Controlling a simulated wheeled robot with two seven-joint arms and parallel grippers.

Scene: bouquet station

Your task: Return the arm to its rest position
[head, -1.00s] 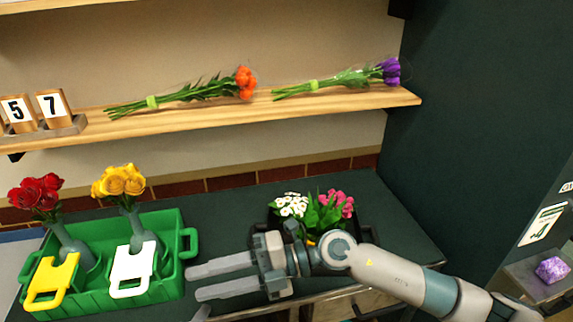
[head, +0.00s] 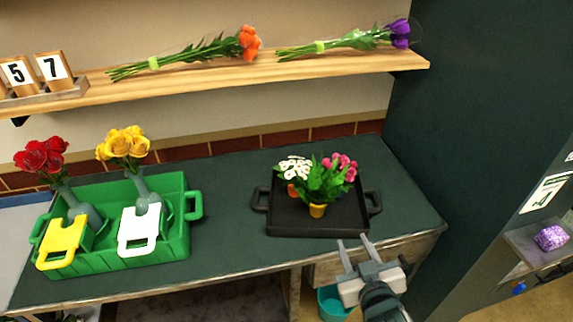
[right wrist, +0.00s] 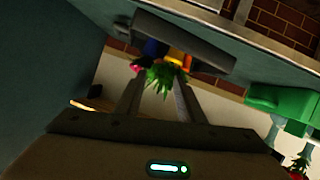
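My right gripper (head: 352,246) is at the front edge of the counter in the head view, below the black tray. Its two fingers are apart with nothing between them. In the right wrist view the open fingers (right wrist: 157,98) point toward the black tray (right wrist: 185,42) and the green leaves beyond them. My left gripper is not in the head view.
The black tray (head: 262,218) holds small potted flowers (head: 317,182). A green crate (head: 178,246) holds vases of red roses (head: 42,158) and yellow roses (head: 124,146). Wrapped bouquets lie on the wooden shelf (head: 200,82). A teal bucket (head: 333,305) stands below the counter.

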